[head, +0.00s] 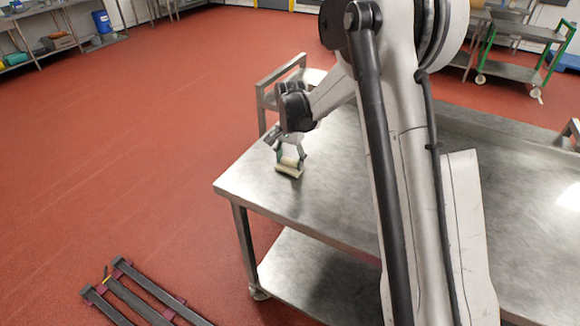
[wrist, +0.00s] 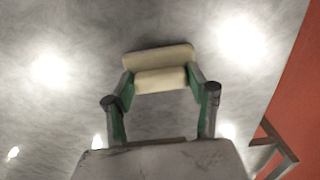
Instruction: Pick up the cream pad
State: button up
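The cream pad (head: 288,170) is at the near left part of the steel table, close to its left edge. In the wrist view the cream pad (wrist: 158,57) shows as two pale bands, one behind the other, with a dark shadow along its far side. My gripper (head: 291,161) points down at it from above. In the wrist view the green-lined fingers of my gripper (wrist: 160,80) stand at both ends of the nearer band and seem to touch it. I cannot tell whether the pad rests on the table or is just clear of it.
The steel table (head: 250,190) is otherwise bare around the pad, with a raised rail frame (head: 282,82) at its far left. A dark metal rack (head: 140,295) lies on the red floor at lower left. A green-framed cart (head: 520,70) stands at the back right.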

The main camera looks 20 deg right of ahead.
aim_at(288, 161)
jog(key=c, duration=0.6)
jog(key=shift+r, duration=0.1)
jog(key=shift+r, duration=0.25)
jog(key=r, duration=0.3)
jog(key=shift+s+a+r+b, duration=0.25)
jog(key=shift+a+r+b, duration=0.1)
jog(key=shift+r, duration=0.05)
jog(key=s+a+r, duration=0.2)
jog(key=a, duration=0.1)
jog(key=s+a+r, duration=0.2)
jog(key=s+a+r+b, duration=0.1)
jog(key=s+a+r, duration=0.1)
jog(key=a, duration=0.1)
jog(key=shift+s+a+r, duration=0.25)
jog(key=shift+a, duration=0.05)
